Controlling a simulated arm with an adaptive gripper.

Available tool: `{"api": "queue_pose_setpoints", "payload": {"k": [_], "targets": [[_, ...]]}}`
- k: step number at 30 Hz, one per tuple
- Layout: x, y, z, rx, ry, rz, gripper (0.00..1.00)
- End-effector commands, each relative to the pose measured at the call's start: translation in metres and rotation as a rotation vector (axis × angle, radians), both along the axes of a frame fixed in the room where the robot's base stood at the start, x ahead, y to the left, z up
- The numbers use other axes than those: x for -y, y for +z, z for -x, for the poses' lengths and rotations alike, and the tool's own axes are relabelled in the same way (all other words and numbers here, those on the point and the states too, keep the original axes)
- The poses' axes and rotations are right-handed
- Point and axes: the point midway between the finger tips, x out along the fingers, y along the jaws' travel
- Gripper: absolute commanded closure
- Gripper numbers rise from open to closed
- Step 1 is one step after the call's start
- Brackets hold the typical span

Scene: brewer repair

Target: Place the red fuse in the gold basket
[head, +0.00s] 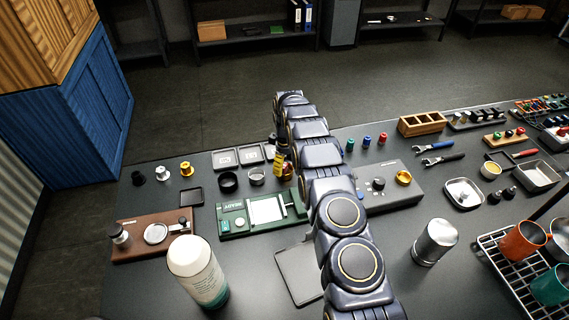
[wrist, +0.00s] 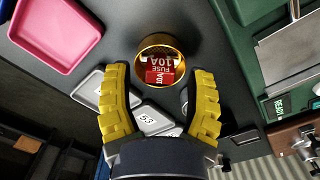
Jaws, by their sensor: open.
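The red fuse (wrist: 160,66), labelled "FUSE 10A", is inside the round gold basket (wrist: 145,43) in the wrist view. The basket stands on the dark table just ahead of my fingertips. My gripper (wrist: 161,80) is open, its yellow fingers spread apart with nothing held between them; the fuse shows just beyond the gap. In the head view my gripper (head: 281,164) is over the table behind the green device, and my arm hides much of this spot. Whether the fuse touches the basket's floor cannot be told.
A green device (head: 238,222) stands close by, with a black ring (head: 228,181) and a silver basket (head: 256,178) behind it. Grey numbered tiles (head: 224,158) lie near my gripper. A grey machine with a gold cup (head: 403,177) is to the right. A pink tray (wrist: 55,25) shows in the wrist view.

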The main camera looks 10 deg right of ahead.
Motion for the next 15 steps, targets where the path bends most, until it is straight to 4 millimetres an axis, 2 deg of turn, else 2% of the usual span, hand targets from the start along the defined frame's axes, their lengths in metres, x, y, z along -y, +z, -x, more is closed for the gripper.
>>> {"api": "queue_pose_setpoints", "payload": {"k": [5, 15], "targets": [[0.000, 0.006, 0.000, 0.001, 0.000, 0.000, 0.46], [0.000, 0.054, -0.001, 0.004, -0.001, 0.000, 0.46]]}}
